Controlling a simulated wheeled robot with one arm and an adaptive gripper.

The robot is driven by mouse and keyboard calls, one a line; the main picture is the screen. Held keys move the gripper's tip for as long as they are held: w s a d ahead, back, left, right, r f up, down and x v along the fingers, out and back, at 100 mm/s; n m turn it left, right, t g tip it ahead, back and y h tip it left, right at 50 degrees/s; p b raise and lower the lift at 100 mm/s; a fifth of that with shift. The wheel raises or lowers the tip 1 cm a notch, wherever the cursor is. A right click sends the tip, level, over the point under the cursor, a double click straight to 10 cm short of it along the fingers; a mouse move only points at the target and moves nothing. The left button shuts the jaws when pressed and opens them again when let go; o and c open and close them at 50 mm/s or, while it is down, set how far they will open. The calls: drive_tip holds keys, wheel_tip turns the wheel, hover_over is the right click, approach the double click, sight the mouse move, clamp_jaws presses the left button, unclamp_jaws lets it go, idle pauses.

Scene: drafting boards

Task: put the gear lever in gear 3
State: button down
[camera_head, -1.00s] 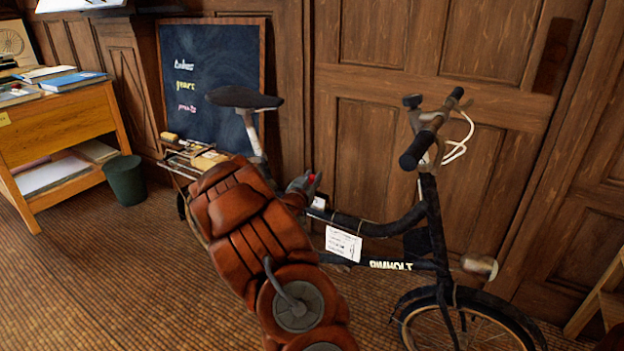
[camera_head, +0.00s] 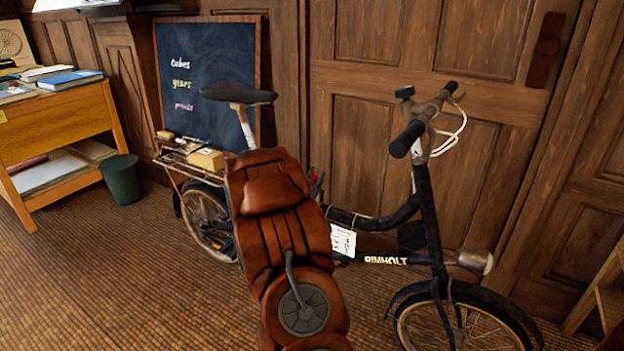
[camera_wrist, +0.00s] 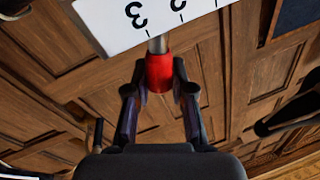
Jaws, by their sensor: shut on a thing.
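The gear lever (camera_wrist: 157,45) has a grey stem and a red knob (camera_wrist: 158,70), seen close up in the wrist view. My gripper (camera_wrist: 158,82) is shut on the red knob, with one dark finger on each side. The stem meets the lower edge of a white gear plate (camera_wrist: 108,30), which carries black numerals and tick marks. The largest numeral looks like a 3, just left of the stem; the others are cut off by the frame edge. In the head view my arm hides most of the gripper and lever; a bit of red (camera_head: 315,178) shows beside it.
The black bicycle (camera_head: 428,215) stands before a wooden door (camera_head: 360,135), with a white tag (camera_head: 342,240) on its frame. A chalkboard (camera_head: 210,80), a green bin (camera_head: 122,180) and a wooden desk (camera_head: 60,125) are at the left. The floor at the lower left is clear.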

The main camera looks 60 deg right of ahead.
drive_tip(key=shift+s+f+m+b, duration=0.35)
drive_tip(key=shift+s+m, duration=0.15)
drive_tip(key=shift+m, duration=0.3)
drive_tip(key=shift+s+r, duration=0.1)
drive_tip(key=shift+s, duration=0.2)
drive_tip(key=c, duration=1)
unclamp_jaws()
drive_tip(key=shift+o, duration=0.2)
drive_tip(key=v, duration=1.2)
